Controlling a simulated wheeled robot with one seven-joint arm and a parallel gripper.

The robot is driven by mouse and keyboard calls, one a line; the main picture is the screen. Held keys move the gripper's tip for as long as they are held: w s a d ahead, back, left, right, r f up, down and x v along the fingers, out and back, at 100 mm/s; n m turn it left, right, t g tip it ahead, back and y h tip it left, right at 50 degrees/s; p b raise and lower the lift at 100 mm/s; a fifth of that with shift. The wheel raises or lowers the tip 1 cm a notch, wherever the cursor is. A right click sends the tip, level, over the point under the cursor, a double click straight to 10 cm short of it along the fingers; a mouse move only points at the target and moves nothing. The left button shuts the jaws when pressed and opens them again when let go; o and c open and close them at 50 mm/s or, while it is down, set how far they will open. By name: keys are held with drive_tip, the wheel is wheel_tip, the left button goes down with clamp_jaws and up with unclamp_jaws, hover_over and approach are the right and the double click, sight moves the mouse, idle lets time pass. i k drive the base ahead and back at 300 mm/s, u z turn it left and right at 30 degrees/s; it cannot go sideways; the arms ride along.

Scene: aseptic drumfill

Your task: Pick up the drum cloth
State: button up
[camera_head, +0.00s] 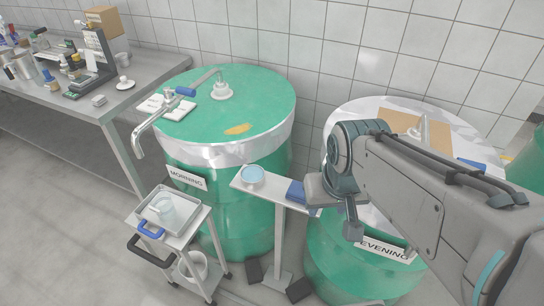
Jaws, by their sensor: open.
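A folded dark blue cloth (296,191) lies on the narrow white stand (272,194) between the two green drums, right of a round dish. It looks like the drum cloth, though no label shows. My gripper (335,212) is open just right of the blue cloth, above the front of the right drum, and holds nothing visible. I cannot tell its exact height or whether it touches the stand. A flat yellow patch (237,129) lies on the left drum's top; I cannot tell whether it is cloth or a spill.
The left drum (222,240) is labelled MORNING and carries a tap and papers. The right drum (335,262), labelled EVENING, is partly hidden by my arm. A trolley (180,228) holds a tray with a beaker. A crowded bench (150,75) stands left. Open floor lies front left.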

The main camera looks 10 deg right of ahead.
sight(295, 193)
drive_tip(key=k, duration=0.6)
drive_tip(key=u, duration=0.65)
drive_tip(key=i, duration=0.9)
drive_tip(key=z, duration=0.5)
